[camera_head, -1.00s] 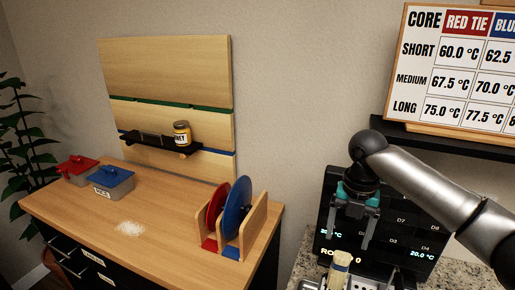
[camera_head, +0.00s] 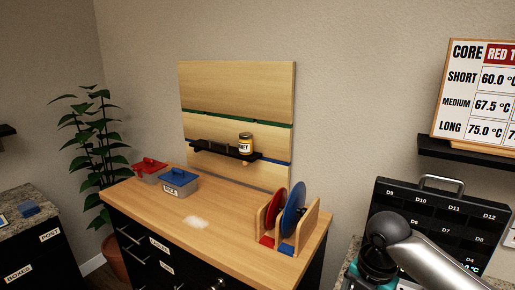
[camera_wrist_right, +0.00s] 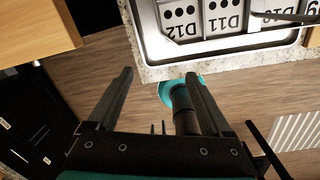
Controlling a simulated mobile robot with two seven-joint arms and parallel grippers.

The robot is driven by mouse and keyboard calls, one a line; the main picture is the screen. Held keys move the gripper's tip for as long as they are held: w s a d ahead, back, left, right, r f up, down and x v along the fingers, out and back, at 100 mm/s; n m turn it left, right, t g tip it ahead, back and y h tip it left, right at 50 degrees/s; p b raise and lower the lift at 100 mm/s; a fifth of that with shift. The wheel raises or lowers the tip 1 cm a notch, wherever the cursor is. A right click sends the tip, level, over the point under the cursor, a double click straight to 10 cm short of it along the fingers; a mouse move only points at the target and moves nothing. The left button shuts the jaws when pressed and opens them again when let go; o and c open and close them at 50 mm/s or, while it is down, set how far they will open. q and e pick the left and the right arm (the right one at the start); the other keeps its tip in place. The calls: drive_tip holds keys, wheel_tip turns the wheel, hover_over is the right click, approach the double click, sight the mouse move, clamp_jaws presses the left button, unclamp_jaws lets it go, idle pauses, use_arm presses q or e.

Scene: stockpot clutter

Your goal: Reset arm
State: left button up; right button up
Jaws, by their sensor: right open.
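My right arm reaches in from the lower right in the head view, in front of the black panel (camera_head: 430,215) with labels such as D9 to D12. Its fingers are below the picture edge there. In the right wrist view my right gripper (camera_wrist_right: 158,85) is open, with its two dark fingers apart and nothing between them. The fingers point toward the edge of a speckled counter (camera_wrist_right: 215,65) and a tray with D11 and D12 labels (camera_wrist_right: 195,20). A teal round part shows behind the right finger. My left gripper is not in view.
A jar (camera_head: 245,143) stands on a black shelf. A plant (camera_head: 95,150) stands at left.

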drive_tip(key=s+a+f+m+t+y, duration=0.2)
drive_tip(key=s+a+f+m, duration=0.5)
drive_tip(key=s+a+m, duration=0.3)
drive_tip(key=s+d+m+t+h, duration=0.15)
drive_tip(key=s+d+m, duration=0.35)
drive_tip(key=s+m, duration=0.85)
wheel_tip(320, 180, down, 26)
drive_tip(key=g+b, duration=0.2)
drive_tip(key=b, duration=0.3)
use_arm(q)
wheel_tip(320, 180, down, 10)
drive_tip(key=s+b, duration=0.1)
drive_tip(key=b, duration=0.4)
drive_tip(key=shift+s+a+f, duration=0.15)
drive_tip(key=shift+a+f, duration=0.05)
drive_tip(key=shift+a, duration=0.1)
use_arm(e)
drive_tip(key=s+d+f, duration=0.2)
drive_tip(key=s+f, duration=1.3)
drive_tip(key=f, duration=0.4)
drive_tip(key=shift+d+f+g+h, duration=0.2)
drive_tip(key=shift+f+g+h, duration=0.15)
drive_tip(key=shift+g+h, duration=0.1)
drive_tip(key=shift+m, duration=0.25)
